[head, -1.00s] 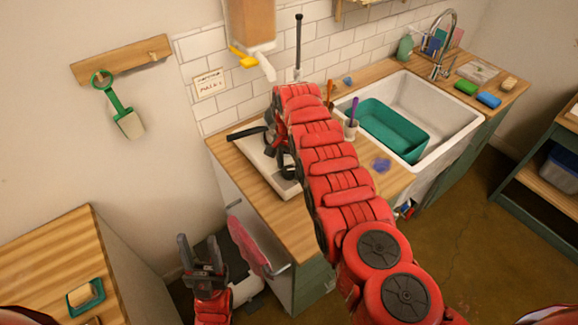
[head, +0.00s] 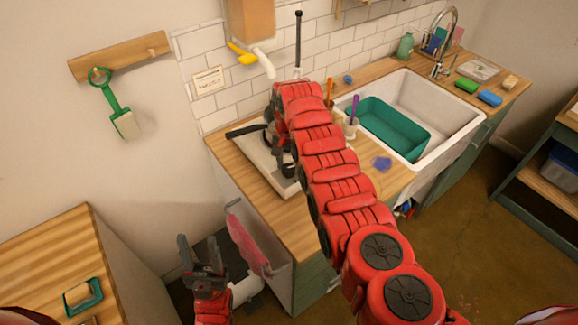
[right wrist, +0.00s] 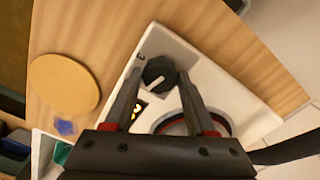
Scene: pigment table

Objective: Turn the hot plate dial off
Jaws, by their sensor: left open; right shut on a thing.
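The white hot plate (head: 262,165) stands on the wooden counter left of the sink. Its dark round dial (right wrist: 159,72), with a light pointer line, shows at one end in the right wrist view. A small lit orange display (right wrist: 138,107) is beside the dial. My right gripper (right wrist: 158,80) has one finger on each side of the dial and is shut on it. In the head view my right gripper (head: 286,165) is over the hot plate, and my arm hides the dial. My left gripper (head: 203,262) is open and empty, low in front of the counter.
A black handle (head: 245,130) sticks out left over the hot plate. A cup (head: 350,132) with a purple tool stands right of my arm. A pink cloth (head: 247,240) hangs at the counter front, near my left gripper. A round wooden board (right wrist: 64,84) lies nearby.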

